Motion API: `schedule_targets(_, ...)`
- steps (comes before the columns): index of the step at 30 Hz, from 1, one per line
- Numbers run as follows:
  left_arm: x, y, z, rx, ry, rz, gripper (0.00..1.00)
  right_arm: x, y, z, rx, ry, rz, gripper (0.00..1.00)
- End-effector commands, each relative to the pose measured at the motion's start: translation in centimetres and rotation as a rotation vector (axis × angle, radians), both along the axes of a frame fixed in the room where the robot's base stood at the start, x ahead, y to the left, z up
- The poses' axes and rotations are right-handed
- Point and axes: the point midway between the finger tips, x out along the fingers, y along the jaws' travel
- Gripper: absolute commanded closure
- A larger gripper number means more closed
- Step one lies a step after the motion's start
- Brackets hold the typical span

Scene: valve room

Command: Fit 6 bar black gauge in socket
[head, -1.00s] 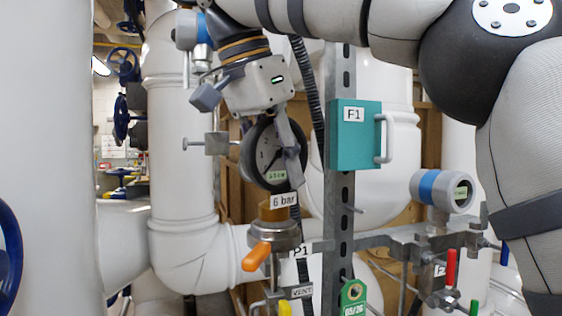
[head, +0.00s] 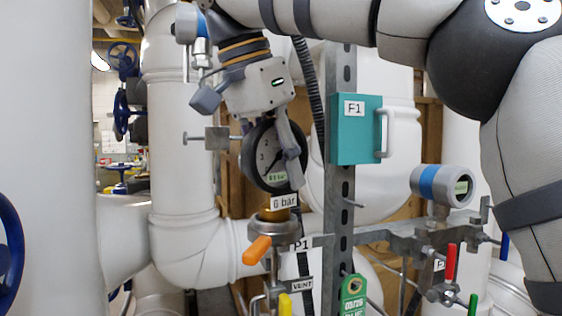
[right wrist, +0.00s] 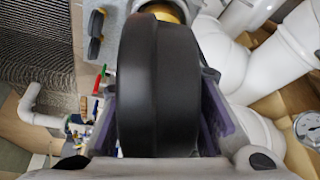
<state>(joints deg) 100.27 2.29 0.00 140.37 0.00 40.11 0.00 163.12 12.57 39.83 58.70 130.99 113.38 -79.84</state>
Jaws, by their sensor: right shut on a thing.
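The black gauge (head: 272,157) with a white dial and a "6 bar" tag (head: 284,202) is upright in the head view. My right gripper (head: 290,152) is shut on its round case from above. The right wrist view shows the black case (right wrist: 158,85) between the finger pads. Below the gauge is the socket (head: 275,229), a grey metal fitting with a brass part (head: 275,214) at its top, above the P1 label (head: 301,245). The gauge's lower end meets the brass part; how deep it sits is hidden by the tag. My left gripper is not in view.
An orange-handled valve (head: 257,250) sits just below the socket. A teal F1 box (head: 356,129) on a slotted upright (head: 342,190) stands close to the right. Another gauge with a blue band (head: 442,186) is further right. White pipes (head: 183,150) fill the left.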

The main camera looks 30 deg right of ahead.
Motion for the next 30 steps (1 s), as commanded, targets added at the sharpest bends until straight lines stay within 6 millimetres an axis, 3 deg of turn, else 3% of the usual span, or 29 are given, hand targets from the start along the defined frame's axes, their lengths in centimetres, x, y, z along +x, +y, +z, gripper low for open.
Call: schedule_targets(30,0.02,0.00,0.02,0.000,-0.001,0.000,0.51,-0.02,-0.02,-0.82,-0.001,-0.003,-0.001,0.91)
